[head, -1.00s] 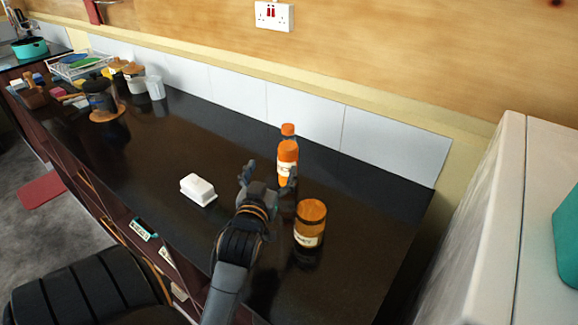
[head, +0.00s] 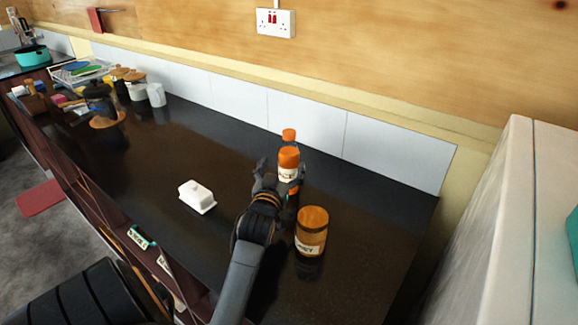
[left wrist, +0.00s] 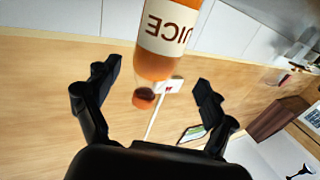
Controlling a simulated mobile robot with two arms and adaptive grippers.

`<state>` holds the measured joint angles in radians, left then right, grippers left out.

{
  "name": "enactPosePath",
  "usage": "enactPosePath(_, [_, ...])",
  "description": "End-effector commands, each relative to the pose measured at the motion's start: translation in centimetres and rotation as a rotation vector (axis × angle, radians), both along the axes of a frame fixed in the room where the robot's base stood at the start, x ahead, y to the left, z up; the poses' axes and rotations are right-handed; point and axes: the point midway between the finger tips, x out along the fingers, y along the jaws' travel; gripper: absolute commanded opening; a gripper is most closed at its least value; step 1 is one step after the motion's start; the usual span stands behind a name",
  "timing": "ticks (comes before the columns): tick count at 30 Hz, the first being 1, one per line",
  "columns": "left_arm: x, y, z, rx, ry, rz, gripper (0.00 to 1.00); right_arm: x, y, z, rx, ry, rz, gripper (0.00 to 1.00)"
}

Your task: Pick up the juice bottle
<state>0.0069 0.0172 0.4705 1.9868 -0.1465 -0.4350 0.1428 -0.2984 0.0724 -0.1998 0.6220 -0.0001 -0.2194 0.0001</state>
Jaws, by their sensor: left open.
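The juice bottle (head: 288,160) stands upright on the dark counter near the back wall, with an orange cap, a clear neck and a white label. My left gripper (head: 278,176) is open and low at the near side of the bottle, its fingers spread around the lower body. The gripper hides part of the bottle's base. In the left wrist view the bottle (left wrist: 167,28) appears upside down, between and beyond the two open fingers (left wrist: 157,88). I cannot tell whether either finger touches it. My right gripper is not in view.
A honey jar (head: 311,234) stands close to the right of my left gripper. A white butter dish (head: 197,198) sits to the left. Jars, a mug (head: 156,95) and a dish rack are far left.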

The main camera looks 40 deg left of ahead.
Motion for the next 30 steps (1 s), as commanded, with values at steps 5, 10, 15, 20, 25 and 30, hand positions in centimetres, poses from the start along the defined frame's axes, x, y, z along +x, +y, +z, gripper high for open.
enactPosePath(5, [1.9, 0.6, 0.1, 0.0, 0.0, 0.0, 0.84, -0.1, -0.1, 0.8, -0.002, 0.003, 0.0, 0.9])
enactPosePath(10, [3.9, 1.5, 0.0, 0.0, 0.0, 0.0, 0.84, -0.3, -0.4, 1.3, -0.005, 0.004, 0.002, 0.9])
enactPosePath(15, [4.7, 2.0, -0.1, 0.001, -0.001, 0.0, 0.84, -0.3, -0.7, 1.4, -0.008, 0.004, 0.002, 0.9])
enactPosePath(20, [4.7, 2.0, -0.2, 0.001, -0.001, 0.0, 0.84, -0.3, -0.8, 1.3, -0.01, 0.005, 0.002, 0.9])
enactPosePath(25, [4.7, 2.0, -0.2, 0.0, 0.0, 0.0, 0.59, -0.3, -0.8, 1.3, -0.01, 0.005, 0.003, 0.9])
enactPosePath(30, [4.7, 1.9, -0.2, 0.0, 0.0, 0.0, 0.24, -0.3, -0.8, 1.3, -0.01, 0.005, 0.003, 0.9])
